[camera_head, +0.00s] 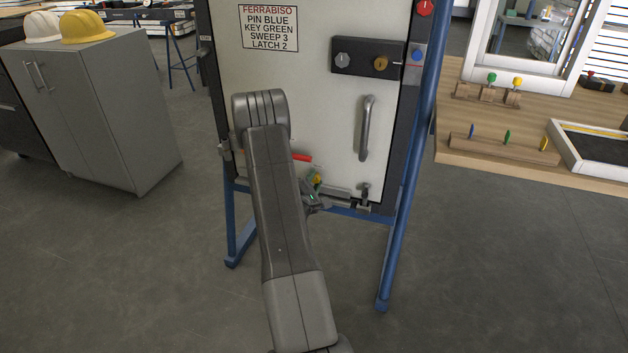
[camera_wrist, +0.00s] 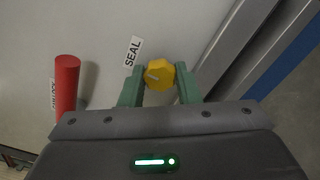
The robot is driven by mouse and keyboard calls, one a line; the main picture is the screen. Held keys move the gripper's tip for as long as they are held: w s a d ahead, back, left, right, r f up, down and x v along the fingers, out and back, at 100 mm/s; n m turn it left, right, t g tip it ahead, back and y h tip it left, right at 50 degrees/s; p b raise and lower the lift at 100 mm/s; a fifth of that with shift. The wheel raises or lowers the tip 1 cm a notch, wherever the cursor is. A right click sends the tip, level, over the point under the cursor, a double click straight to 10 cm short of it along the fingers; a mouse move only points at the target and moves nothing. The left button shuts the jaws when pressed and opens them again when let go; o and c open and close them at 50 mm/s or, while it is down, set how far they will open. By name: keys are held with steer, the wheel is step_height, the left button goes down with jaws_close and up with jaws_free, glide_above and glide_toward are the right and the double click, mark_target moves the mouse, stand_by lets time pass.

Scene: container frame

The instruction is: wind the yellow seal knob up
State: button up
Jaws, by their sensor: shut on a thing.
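The yellow seal knob (camera_wrist: 159,75) is on the pale door panel, beside a label that reads SEAL (camera_wrist: 132,51). It has a faceted rim and a light pointer mark on its face. My gripper (camera_wrist: 158,88) has its two green fingers on either side of the knob, shut on it. In the head view the knob (camera_head: 318,179) is a small yellow spot low on the door, and my gripper (camera_head: 314,192) is there, partly hidden by my arm.
A red handle (camera_wrist: 67,85) stands out left of the knob; it also shows in the head view (camera_head: 301,157). The door panel (camera_head: 310,80) carries a grey pull handle (camera_head: 367,128) and a dark lock plate (camera_head: 350,58). A wooden bench (camera_head: 465,125) stands at right.

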steer(key=shift+n, duration=0.6)
steer(key=o, duration=1)
steer(key=shift+c, duration=0.2)
steer(key=shift+f, duration=0.1)
